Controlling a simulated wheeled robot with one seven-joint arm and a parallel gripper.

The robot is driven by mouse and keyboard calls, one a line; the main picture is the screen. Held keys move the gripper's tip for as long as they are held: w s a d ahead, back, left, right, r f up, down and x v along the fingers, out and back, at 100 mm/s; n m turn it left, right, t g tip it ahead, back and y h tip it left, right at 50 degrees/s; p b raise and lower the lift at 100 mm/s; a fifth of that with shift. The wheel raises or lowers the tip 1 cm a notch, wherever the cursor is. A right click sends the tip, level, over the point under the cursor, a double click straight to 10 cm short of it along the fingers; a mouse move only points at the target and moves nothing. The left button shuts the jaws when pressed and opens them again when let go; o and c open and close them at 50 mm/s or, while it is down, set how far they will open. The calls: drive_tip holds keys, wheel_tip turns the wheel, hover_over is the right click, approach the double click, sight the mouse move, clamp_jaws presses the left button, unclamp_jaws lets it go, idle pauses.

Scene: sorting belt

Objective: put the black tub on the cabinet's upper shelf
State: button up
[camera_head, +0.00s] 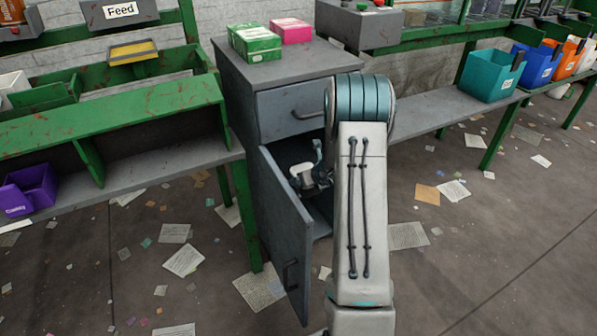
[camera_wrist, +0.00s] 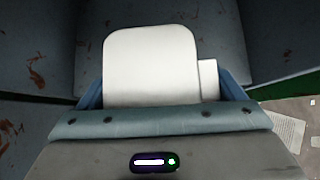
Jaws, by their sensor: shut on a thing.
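My gripper (camera_head: 318,172) is inside the open lower part of the grey cabinet (camera_head: 262,83), mostly behind my arm. It is shut on a white, round-cornered thing (camera_wrist: 152,65), which fills the space between the fingers in the wrist view. The white thing also shows in the head view (camera_head: 302,174), at the door opening. I see no black surface on it, so I cannot tell whether it is part of the black tub. No other black tub is clear in view. The cabinet's shelves are hidden in shadow and by my arm.
The cabinet door (camera_head: 284,235) hangs open to the left of my gripper. A closed drawer (camera_head: 292,110) is above the opening. Green boxes (camera_head: 255,42) and a pink box (camera_head: 290,31) lie on top. A green-framed bench (camera_head: 120,125) stands left; bins (camera_head: 490,75) line the right.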

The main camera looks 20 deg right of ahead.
drive_tip(key=w+p, duration=0.1)
drive_tip(key=w, duration=0.5)
drive_tip(key=shift+w, duration=0.8)
drive_tip(key=shift+f+b, duration=1.15)
drive_tip(key=shift+f, duration=0.6)
drive_tip(key=shift+f, duration=0.15)
drive_tip(key=o, duration=0.8)
